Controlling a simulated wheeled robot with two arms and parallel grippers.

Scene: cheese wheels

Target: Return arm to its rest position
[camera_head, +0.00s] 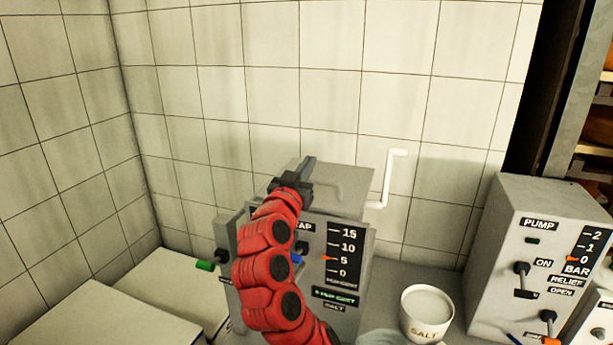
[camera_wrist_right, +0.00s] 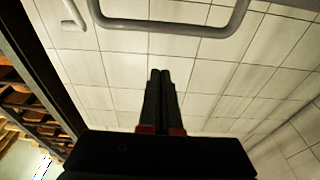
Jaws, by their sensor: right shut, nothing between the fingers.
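My right arm is red and rises from the bottom of the head view in front of a grey box with a 0 to 15 scale (camera_head: 345,255). My right gripper (camera_head: 307,168) is at the level of the box's top, in front of the tiled wall. In the right wrist view the two dark fingers of the gripper (camera_wrist_right: 161,75) lie together with nothing between them. A grey bar handle (camera_wrist_right: 180,28) crosses the top of that view beyond the fingertips. My left gripper is not in view.
A white crank handle (camera_head: 388,178) stands at the grey box's right. A white salt cup (camera_head: 427,312) sits on the counter. A pump box (camera_head: 535,215) stands at the right beside a dark rack. Pale blocks (camera_head: 75,325) lie at lower left. The tiled wall closes the back.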

